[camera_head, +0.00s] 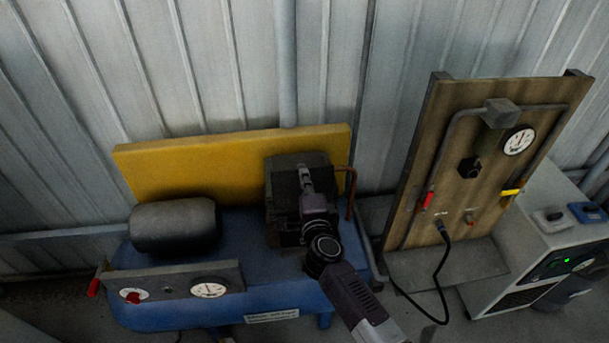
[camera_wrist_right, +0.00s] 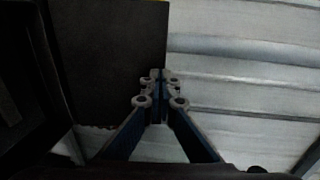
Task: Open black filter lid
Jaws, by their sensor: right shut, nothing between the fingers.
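A dark box-like filter housing (camera_head: 278,210) sits on the blue compressor tank, in front of the yellow panel. My right arm reaches up over it from the lower right in the head view. My right gripper (camera_head: 304,172) is shut and empty, in front of the housing's upper part and hiding some of it. In the right wrist view the shut fingertips (camera_wrist_right: 160,88) lie beside a flat black panel (camera_wrist_right: 110,55), near its right edge. I cannot tell whether they touch it, nor how far the lid stands open. My left gripper is not in view.
The blue tank (camera_head: 260,270) carries a black cylinder (camera_head: 174,227) and a gauge panel (camera_head: 175,282). The yellow panel (camera_head: 190,165) stands behind, before a corrugated wall (camera_head: 220,60). A wooden gauge board (camera_head: 450,130) with a hanging cable and a white machine (camera_head: 525,255) stand at right.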

